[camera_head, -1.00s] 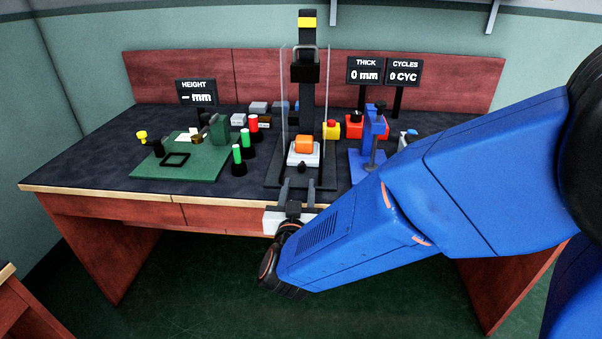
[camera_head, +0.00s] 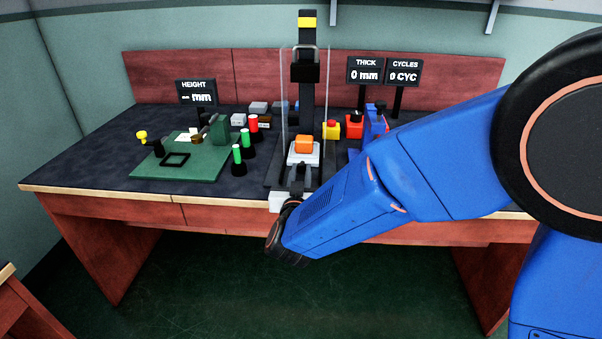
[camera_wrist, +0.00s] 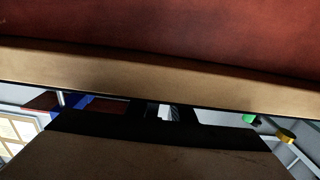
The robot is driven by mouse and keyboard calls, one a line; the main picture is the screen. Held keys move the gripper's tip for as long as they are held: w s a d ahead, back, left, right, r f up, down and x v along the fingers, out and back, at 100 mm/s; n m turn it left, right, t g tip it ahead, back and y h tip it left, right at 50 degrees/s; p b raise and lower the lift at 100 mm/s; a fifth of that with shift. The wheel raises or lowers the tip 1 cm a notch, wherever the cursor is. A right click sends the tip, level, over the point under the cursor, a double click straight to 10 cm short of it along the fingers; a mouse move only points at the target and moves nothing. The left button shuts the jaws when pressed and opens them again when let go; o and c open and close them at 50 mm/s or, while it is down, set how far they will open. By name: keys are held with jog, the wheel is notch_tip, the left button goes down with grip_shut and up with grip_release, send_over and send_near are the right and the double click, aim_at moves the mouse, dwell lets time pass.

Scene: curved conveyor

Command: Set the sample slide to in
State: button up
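The sample slide looks to be the small white plate (camera_head: 303,158) at the foot of the black press frame, carrying an orange block (camera_head: 304,144). A small dark knob at its front is largely hidden by my gripper. My gripper (camera_head: 297,178) is at the table's front edge, with its fingertips right at the front of the slide. In the wrist view, the dark fingers (camera_wrist: 167,112) show only partly beyond the pale table edge. I cannot tell whether they touch or hold the knob.
Clear guard panels flank the black press column (camera_head: 307,90). Green and red buttons (camera_head: 245,137) stand left, beside a green fixture plate (camera_head: 190,165). A yellow-based red button (camera_head: 331,130) and a blue device (camera_head: 375,125) stand right. The table's left front is clear.

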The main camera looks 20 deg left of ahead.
aim_at(302, 168)
grip_shut()
jog(key=shift+x, duration=1.8)
jog(key=shift+r, duration=0.1)
jog(key=o, duration=0.9)
grip_release()
jog(key=shift+c, duration=0.2)
jog(key=v, duration=1.7)
jog(key=shift+s, duration=0.2)
jog(key=shift+w, duration=0.1)
